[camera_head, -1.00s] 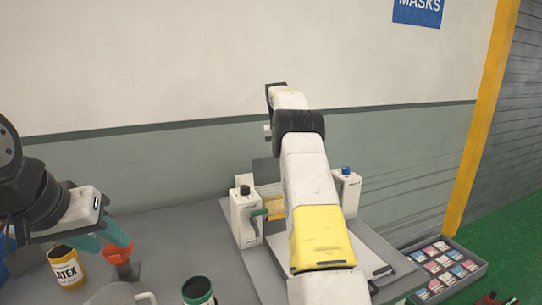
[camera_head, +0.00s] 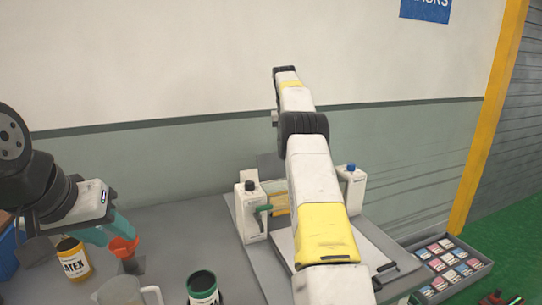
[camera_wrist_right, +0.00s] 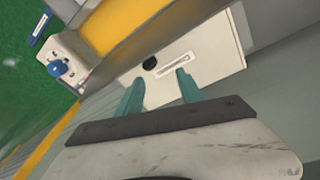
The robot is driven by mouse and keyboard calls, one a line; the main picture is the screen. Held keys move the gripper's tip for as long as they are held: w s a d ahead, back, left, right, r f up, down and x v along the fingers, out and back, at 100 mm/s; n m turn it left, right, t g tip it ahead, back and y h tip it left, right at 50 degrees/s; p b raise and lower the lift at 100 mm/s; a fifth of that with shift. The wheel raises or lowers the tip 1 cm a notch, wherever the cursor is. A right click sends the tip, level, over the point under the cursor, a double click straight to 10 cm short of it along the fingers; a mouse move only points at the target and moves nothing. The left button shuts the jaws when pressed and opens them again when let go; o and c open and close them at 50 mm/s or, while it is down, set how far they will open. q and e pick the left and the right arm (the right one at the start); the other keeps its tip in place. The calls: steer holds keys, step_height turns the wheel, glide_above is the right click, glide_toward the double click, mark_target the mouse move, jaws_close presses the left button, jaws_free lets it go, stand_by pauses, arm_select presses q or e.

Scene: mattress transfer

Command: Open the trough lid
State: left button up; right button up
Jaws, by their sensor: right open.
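A yellow-labelled can (camera_head: 74,262), a clear jug (camera_head: 124,292) and a dark green-rimmed can (camera_head: 202,288) stand at the front left. A tray of small coloured packs (camera_head: 447,262) lies at the right. The wall rises close behind the bench.

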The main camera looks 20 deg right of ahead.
steer(key=s+a, duration=0.3)
steer(key=s, duration=0.4)
steer(key=s+a+r, duration=0.1)
steer(key=s+a, duration=0.2)
steer(key=s, duration=0.4)
steer(key=shift+s+a+r, duration=0.2)
steer(key=shift+s+a, duration=0.05)
steer(key=shift+s, duration=0.1)
